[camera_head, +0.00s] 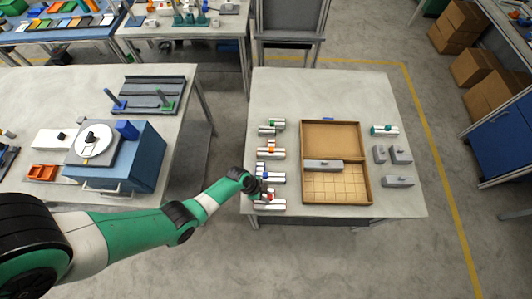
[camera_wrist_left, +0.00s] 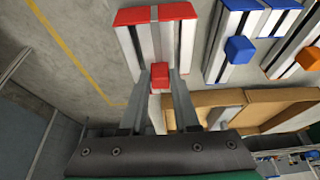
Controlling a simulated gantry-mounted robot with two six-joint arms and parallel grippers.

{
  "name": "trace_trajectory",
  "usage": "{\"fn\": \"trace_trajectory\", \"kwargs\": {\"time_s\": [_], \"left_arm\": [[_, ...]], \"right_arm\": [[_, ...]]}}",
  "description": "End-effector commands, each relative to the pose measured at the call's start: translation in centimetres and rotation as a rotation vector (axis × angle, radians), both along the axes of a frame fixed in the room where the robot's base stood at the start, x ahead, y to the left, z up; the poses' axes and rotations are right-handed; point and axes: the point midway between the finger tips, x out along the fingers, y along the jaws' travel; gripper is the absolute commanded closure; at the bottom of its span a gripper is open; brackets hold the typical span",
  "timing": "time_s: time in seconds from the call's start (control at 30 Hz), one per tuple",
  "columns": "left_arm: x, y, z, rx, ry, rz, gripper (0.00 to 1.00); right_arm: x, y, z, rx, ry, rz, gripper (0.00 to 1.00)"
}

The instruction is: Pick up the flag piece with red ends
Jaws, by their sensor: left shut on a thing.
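The flag piece with red ends (camera_wrist_left: 136,42) is a pale block with dark stripes, a red end bar and a red knob, in the left wrist view. In the head view it (camera_head: 270,204) lies at the near left of the table, partly hidden by my gripper. My left gripper (camera_wrist_left: 160,84) is shut on its red knob, a finger on each side. In the head view the left gripper (camera_head: 262,193) is at the table's left edge, over the piece. I cannot tell whether the piece touches the table. My right gripper is not in view.
Blue (camera_head: 270,177), orange (camera_head: 271,153) and green (camera_head: 272,128) pieces lie in a column behind the red one. A wooden tray (camera_head: 367,165) is to the right, with a grey block (camera_head: 322,166) across it. Several grey blocks lie beyond it. The table's back is clear.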

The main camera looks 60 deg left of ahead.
Motion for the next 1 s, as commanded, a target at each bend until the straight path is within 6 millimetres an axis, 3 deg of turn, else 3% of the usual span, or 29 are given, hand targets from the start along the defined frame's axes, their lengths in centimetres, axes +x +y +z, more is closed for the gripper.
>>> {"fn": "trace_trajectory", "kwargs": {"time_s": [0.1,0.33,0.5,0.6,0.77,1.0], "left_arm": [[0.1,0.0,3.1,0.000,-0.002,0.000,1.00],[-0.2,-5.4,9.6,0.000,-0.003,-0.009,1.00],[-0.4,-10.3,10.5,0.000,-0.004,-0.010,1.00],[-0.5,-12.2,11.2,-0.001,-0.003,-0.007,1.00],[-0.5,-13.8,11.8,-0.001,-0.003,-0.002,1.00],[-0.5,-14.1,11.8,-0.001,-0.002,0.001,1.00]], "right_arm": [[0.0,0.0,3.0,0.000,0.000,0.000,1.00],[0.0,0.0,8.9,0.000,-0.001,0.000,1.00],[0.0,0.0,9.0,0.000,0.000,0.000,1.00],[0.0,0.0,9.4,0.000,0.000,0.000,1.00],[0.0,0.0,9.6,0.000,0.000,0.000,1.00],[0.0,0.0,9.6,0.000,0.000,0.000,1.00]]}}
